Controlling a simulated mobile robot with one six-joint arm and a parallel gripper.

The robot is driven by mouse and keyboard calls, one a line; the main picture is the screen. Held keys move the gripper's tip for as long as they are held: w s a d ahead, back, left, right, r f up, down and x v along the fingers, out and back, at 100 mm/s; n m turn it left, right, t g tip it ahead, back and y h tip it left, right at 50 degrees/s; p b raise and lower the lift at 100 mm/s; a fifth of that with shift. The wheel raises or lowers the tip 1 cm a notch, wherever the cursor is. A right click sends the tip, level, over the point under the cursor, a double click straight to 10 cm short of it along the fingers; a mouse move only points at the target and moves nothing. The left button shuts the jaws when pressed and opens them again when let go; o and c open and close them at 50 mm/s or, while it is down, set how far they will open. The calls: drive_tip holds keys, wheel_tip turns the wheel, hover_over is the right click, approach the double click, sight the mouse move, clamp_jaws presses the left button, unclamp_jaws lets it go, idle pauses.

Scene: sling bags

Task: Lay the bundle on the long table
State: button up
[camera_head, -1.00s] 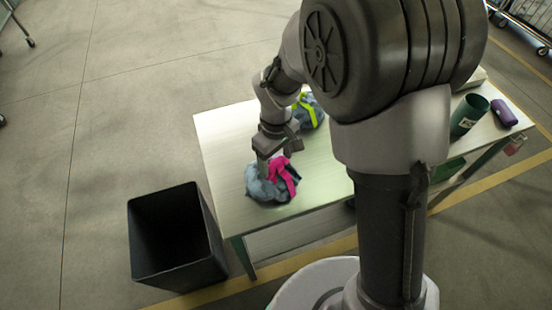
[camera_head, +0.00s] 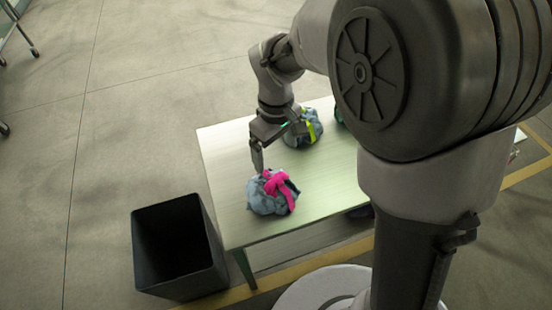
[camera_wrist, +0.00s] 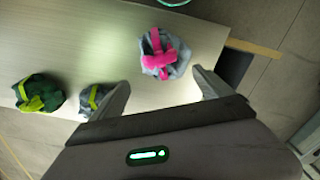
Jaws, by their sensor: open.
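A blue-grey cloth bundle (camera_head: 258,201) with a pink strap sits on the near left part of the long pale table (camera_head: 222,150). In the wrist view the bundle (camera_wrist: 150,48) lies beyond and between my fingertips, with nothing gripped. My gripper (camera_head: 279,145) is open and empty above the bundle, with its fingers (camera_wrist: 162,85) spread in the wrist view. A second blue-grey bundle (camera_head: 301,130) with a yellow-green strap lies further back, partly behind my gripper.
A dark green bundle (camera_wrist: 42,91) with a light green band lies beside the second bundle (camera_wrist: 85,97). A black open bin (camera_head: 165,275) stands on the floor at the table's left end. My arm hides the table's right part. Bare tabletop surrounds the pink-strapped bundle.

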drive_tip(key=s+d+r+m+t+y, duration=0.1)
drive_tip(key=s+d+r+m+t, duration=0.2)
drive_tip(key=s+r+m, duration=0.3)
drive_tip(key=s+d+r+m+t+y, duration=0.1)
drive_tip(key=s+d+r+m, duration=0.3)
drive_tip(key=s, duration=0.7)
wheel_tip(320, 180, up, 4)
drive_tip(key=m+t, duration=0.1)
drive_tip(key=m, duration=0.1)
drive_tip(key=shift+d+m+t, duration=0.15)
drive_tip(key=shift+m+t, duration=0.15)
drive_tip(key=shift+t, duration=0.1)
